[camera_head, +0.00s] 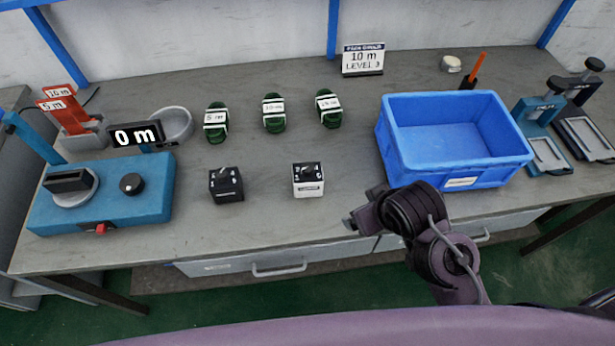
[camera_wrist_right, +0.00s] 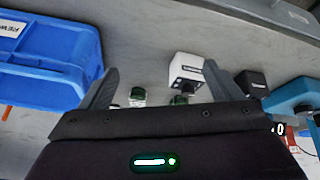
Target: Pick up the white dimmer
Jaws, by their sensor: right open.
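The white dimmer (camera_head: 308,179) is a small box with a dark dial face, upright near the middle front of the grey table. It also shows in the right wrist view (camera_wrist_right: 187,77), between my right gripper's fingers and nearer the right one. A black dimmer (camera_head: 226,184) stands to its left. My right gripper (camera_head: 349,222) is open and empty near the table's front edge, to the right of and in front of the white dimmer, apart from it. Its fingers also show in the right wrist view (camera_wrist_right: 157,88). My left gripper is not in view.
A blue crate (camera_head: 455,101) stands right of the dimmers. Three green coils (camera_head: 274,112) lie behind them. A blue machine (camera_head: 100,193) with a knob stands at left. A "10 m LEVEL 3" sign (camera_head: 363,59) stands at the back. The table between both dimmers is clear.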

